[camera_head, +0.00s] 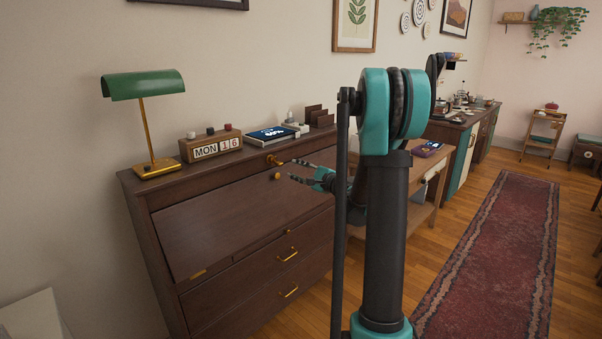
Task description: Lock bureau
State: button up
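The dark wooden bureau (160,205) stands against the wall on the left. Its slanted front panel (235,222) looks closed. A brass piece (272,160), perhaps the key or lock, is near the panel's upper right, with a round brass knob (277,176) just below it. My gripper (289,169) is open, its two dark fingers spread and pointing left at these brass parts. The upper fingertip is close to the brass piece; I cannot tell if it touches. My arm hides part of the bureau's right side.
On the bureau top are a green lamp (143,85), a calendar block (211,146), a tablet (271,134) and a letter rack (318,116). Drawers with brass handles (288,254) are below. A wooden side table (425,190) stands to the right. The red rug (500,250) is clear.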

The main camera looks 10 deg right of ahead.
aim_at(282, 165)
jog(key=shift+w+a+n, duration=0.3)
jog(key=shift+w+n, duration=0.1)
jog(key=shift+n, duration=2.25)
jog(key=shift+w+a+n, duration=0.3)
jog(key=shift+w+n, duration=0.05)
jog(key=shift+n, duration=2.25)
jog(key=shift+w+a+n, duration=0.3)
jog(key=shift+w+n, duration=0.1)
jog(key=shift+n, duration=2.25)
jog(key=m, duration=1)
jog(key=shift+a, duration=0.15)
jog(key=shift+x, duration=2.85)
jog(key=shift+a, duration=0.1)
